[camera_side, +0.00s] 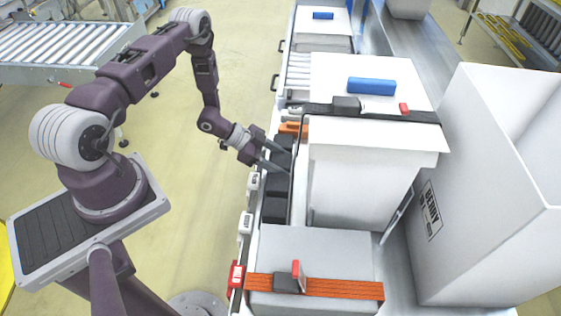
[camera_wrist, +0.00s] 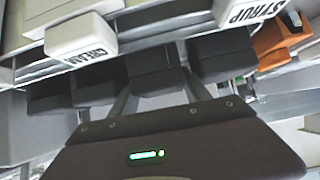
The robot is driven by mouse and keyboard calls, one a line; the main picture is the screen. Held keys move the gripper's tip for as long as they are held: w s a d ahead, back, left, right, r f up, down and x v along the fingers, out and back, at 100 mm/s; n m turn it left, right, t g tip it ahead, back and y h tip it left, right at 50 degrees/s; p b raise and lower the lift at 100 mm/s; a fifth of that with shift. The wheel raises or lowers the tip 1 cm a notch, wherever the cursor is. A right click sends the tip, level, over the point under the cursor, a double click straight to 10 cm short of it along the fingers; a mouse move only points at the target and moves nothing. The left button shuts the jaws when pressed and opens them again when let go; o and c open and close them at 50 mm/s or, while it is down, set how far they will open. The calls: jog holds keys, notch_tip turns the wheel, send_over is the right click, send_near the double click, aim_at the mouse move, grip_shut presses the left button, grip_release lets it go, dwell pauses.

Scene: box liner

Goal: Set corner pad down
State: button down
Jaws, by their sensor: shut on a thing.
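My gripper (camera_side: 277,162) reaches over the narrow rack beside the white box in the side view. In the wrist view its two fingers (camera_wrist: 158,97) are on either side of a dark grey block, the corner pad (camera_wrist: 154,72), and are shut on it. More dark pads (camera_wrist: 222,54) (camera_wrist: 92,84) lie in the same row, left and right of the held one. In the side view dark blocks (camera_side: 276,187) sit in the rack below the fingers. I cannot tell whether the held pad touches the rack.
White tags reading CREAM (camera_wrist: 80,38) and SYRUP (camera_wrist: 244,9) line the rack. Orange blocks (camera_wrist: 277,38) lie at its end. A lidded white box (camera_side: 352,185) stands close right of my gripper, with a strapped box (camera_side: 330,255) in front and a tall open bin (camera_side: 475,190) further right.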

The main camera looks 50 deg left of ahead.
jog(key=c, duration=0.8)
grip_release()
jog(key=shift+f, duration=0.1)
jog(key=shift+o, duration=0.2)
